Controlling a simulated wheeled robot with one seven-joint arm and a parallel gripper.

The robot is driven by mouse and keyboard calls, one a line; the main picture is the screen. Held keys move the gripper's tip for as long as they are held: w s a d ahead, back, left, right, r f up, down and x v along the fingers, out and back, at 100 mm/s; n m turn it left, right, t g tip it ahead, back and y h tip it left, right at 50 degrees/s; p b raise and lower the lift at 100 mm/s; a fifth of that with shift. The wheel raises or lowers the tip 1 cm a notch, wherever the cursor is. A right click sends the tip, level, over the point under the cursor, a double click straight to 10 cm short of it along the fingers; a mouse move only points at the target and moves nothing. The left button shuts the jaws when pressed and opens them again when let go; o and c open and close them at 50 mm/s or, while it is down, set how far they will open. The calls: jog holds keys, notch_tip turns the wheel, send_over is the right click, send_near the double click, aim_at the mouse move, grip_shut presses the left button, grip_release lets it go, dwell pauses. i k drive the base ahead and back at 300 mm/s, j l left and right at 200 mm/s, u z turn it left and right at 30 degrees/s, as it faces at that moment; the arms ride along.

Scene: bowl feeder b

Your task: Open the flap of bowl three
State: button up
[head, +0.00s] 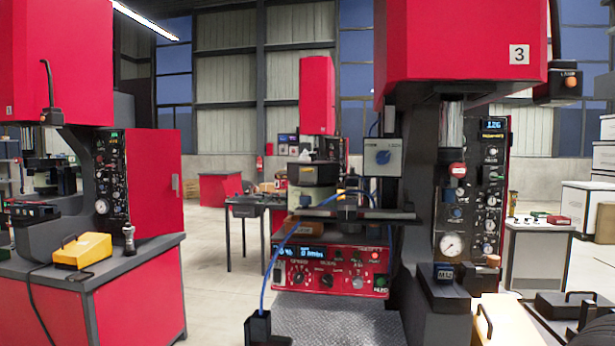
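A red machine head (450,40) with a "3" sign (519,54) fills the upper right of the head view, on a dark column (420,190). Left of that column, a bowl-shaped part (312,195) with a dark upper band and pale lower body sits at bench height. I cannot tell for sure that it is bowl three. I cannot make out a flap or whether one is open or closed. My gripper is not in view.
A red control panel (330,268) stands below the bowl-shaped part, with a blue cable (281,262) in front. A machine marked "1" (85,60) and a bench with a yellow box (84,250) are at left. Open floor (220,290) lies between.

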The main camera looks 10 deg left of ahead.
aim_at(306, 174)
jog(key=i+j+z, duration=0.1)
jog(key=j, duration=0.2)
jog(key=i+j, duration=0.15)
jog(key=j, duration=0.2)
jog(key=i+j+z, duration=0.15)
jog(key=j, duration=0.15)
jog(key=i+j+z, duration=0.1)
jog(key=j, duration=0.25)
